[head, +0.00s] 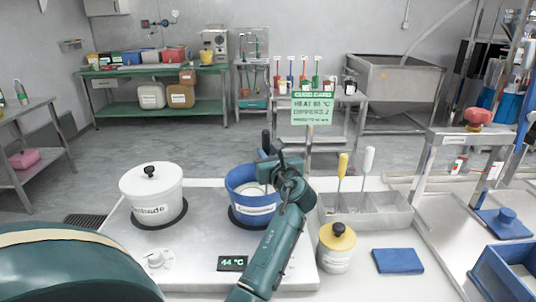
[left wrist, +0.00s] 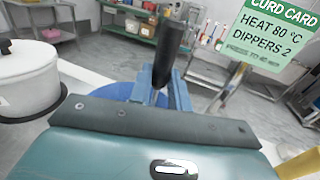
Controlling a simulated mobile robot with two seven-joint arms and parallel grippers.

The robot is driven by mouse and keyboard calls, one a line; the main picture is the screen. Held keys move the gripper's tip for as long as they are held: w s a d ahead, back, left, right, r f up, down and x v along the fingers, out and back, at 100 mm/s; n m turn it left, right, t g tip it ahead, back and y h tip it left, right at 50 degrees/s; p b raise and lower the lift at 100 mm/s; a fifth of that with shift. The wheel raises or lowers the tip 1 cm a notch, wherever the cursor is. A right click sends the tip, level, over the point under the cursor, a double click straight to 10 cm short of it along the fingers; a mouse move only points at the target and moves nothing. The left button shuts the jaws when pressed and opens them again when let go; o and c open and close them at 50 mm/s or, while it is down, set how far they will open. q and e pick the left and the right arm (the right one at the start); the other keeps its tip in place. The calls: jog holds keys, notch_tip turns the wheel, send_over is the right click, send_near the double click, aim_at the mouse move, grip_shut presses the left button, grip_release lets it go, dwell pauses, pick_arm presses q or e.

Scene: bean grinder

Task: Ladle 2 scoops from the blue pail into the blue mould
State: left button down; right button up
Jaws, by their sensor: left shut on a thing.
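The blue pail (head: 240,207) stands on the hot plate, with pale contents showing inside. My left gripper (head: 268,160) is over the pail, its arm crossing the pail's right side. In the left wrist view its fingers are shut on a black upright handle (left wrist: 170,52), likely the ladle's, with the blue pail (left wrist: 110,91) behind. The ladle's lower end is hidden. My right gripper is not in view.
A lidded white pot (head: 152,190) stands left of the pail. The plate's display (head: 232,263) reads 44 °C. The green card (head: 312,108) reads heat 80 °C, dippers 2. A grey tray (head: 372,219), lidded jar (head: 336,262) and blue slab (head: 398,261) lie to the right.

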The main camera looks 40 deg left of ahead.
pick_arm(q)
jog(key=shift+r+p, duration=1)
jog(key=shift+p, duration=0.1)
notch_tip(320, 180, up, 3)
jog(key=p, duration=0.3)
jog(key=shift+f, duration=0.15)
notch_tip(320, 180, up, 2)
jog(key=p, duration=0.2)
jog(key=shift+p, duration=0.35)
notch_tip(320, 180, up, 9)
jog(key=p, duration=0.2)
send_over(267, 136)
jog(key=shift+s+d, duration=0.1)
jog(key=shift+d, duration=0.15)
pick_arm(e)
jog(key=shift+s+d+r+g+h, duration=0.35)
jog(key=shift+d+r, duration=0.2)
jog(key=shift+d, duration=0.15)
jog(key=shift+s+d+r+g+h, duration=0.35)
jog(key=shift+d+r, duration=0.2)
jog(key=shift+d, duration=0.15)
